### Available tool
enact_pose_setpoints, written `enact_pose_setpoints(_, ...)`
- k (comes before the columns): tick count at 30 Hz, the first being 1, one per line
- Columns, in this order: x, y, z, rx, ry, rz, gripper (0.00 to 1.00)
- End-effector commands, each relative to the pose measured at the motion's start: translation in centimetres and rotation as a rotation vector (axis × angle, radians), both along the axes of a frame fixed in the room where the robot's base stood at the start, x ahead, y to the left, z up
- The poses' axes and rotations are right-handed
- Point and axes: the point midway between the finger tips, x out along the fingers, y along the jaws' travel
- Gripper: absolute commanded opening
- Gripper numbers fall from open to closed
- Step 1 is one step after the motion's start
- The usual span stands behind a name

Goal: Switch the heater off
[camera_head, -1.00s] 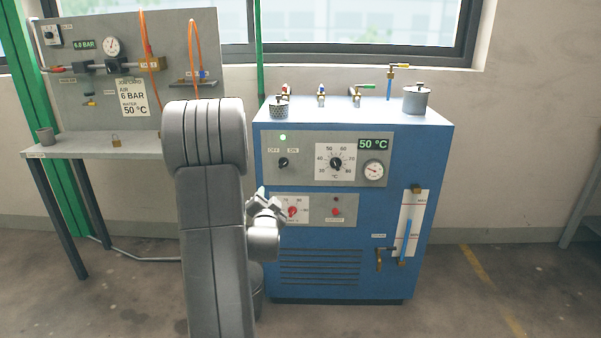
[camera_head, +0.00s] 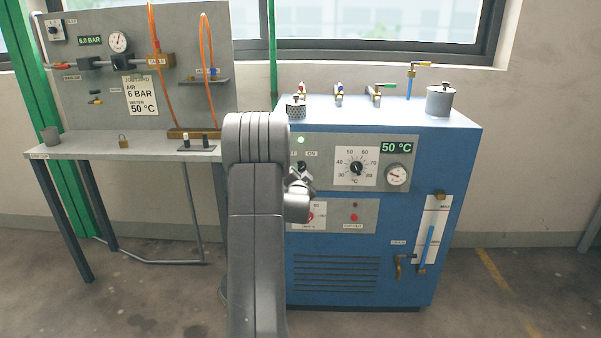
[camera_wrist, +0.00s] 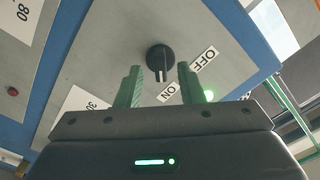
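The heater is a blue cabinet (camera_head: 445,180) with a grey control panel. Its black OFF/ON knob (camera_wrist: 160,58) shows in the wrist view, with its white mark toward the ON label (camera_wrist: 168,92); the OFF label (camera_wrist: 203,60) is on the other side. In the head view the knob (camera_head: 302,165) is partly covered by my gripper (camera_head: 300,182). A green lamp (camera_head: 301,140) is lit above it. In the wrist view my gripper (camera_wrist: 160,85) is open and empty, its two fingers apart, with the knob seen beyond and between their tips. Contact cannot be told.
A temperature dial (camera_head: 357,167), a 50 °C display (camera_head: 397,147) and a gauge (camera_head: 397,175) are right of the knob. A red knob (camera_head: 310,217) sits on a lower panel. A bench (camera_head: 100,147) stands left. Floor at right is clear.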

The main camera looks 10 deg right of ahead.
Motion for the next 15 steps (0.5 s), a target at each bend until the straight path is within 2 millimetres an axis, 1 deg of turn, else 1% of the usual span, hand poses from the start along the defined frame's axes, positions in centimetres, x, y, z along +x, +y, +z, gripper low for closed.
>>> enact_pose_setpoints(3,1.1,-0.3,0.0,0.0,-0.001,0.0,0.35)
enact_pose_setpoints(6,1.5,-0.4,0.0,0.0,0.0,0.0,0.35)
enact_pose_setpoints(15,1.6,-0.5,0.0,0.0,0.0,0.0,0.35)
